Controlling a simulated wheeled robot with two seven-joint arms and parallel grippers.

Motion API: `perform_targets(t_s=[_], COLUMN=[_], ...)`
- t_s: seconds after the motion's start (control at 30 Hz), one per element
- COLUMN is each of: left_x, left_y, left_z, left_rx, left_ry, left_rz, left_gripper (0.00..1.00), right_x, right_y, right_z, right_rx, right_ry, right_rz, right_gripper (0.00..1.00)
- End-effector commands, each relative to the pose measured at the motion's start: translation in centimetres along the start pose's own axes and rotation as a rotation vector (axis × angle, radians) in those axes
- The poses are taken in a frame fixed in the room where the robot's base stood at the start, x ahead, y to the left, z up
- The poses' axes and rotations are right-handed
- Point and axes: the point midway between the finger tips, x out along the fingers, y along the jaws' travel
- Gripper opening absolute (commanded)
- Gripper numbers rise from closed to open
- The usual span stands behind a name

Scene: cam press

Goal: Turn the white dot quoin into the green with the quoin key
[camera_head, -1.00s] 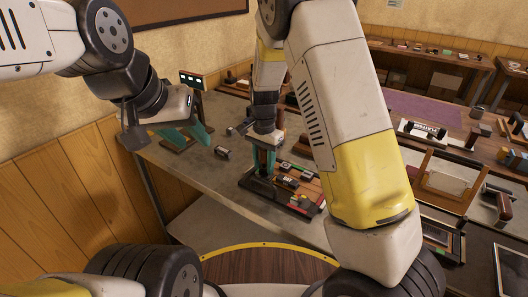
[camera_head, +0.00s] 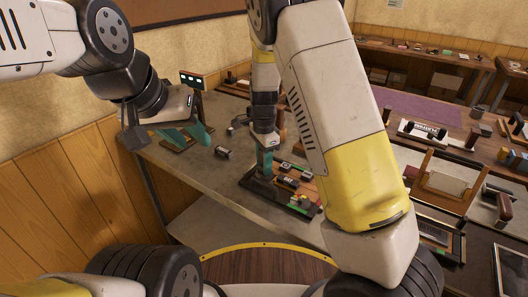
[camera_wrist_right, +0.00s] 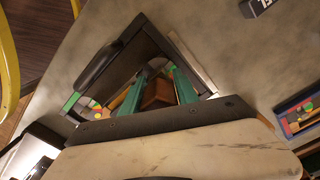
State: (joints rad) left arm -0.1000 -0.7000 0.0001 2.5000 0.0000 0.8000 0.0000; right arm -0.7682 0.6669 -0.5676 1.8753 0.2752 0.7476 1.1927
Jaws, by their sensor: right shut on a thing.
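My right gripper (camera_head: 265,163) points down over the dark frame (camera_head: 256,186) near the table's front edge. In the right wrist view its teal fingers (camera_wrist_right: 158,85) close around a brown block-like piece (camera_wrist_right: 158,94), which looks like the handle of the quoin key; its lower end is hidden. Green, yellow and red marks (camera_wrist_right: 93,103) show on the frame beside the fingers. I cannot make out the white dot or which quoin bears it. My left gripper (camera_head: 182,137) is open and empty over the table's left part, apart from the frame.
A small dark block (camera_head: 222,153) lies left of the frame. A stand with lit lamps (camera_head: 192,81) is behind my left gripper. The grey table (camera_head: 205,168) is bare around the block. Other tables with trays and tools stand at the right and back.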

Motion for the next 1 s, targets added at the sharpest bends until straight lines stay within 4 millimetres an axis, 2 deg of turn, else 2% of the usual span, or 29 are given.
perform_targets(t_s=[0.17,0.57,1.0], left_x=[0.0,0.0,0.0], left_y=[0.0,0.0,0.0], left_z=[0.0,0.0,0.0], left_rx=[0.000,0.000,0.000], left_ry=[0.000,0.000,0.000], left_rz=[0.000,0.000,0.000], left_gripper=[0.36,0.36,0.36], right_x=[0.0,-0.1,-1.4], right_y=[0.0,0.0,-0.1], right_z=[-0.1,0.0,0.0], right_rx=[0.083,0.017,0.017], right_ry=[0.000,0.000,0.000], right_rz=[0.000,0.000,-0.002], right_gripper=[0.00,0.00,0.00])
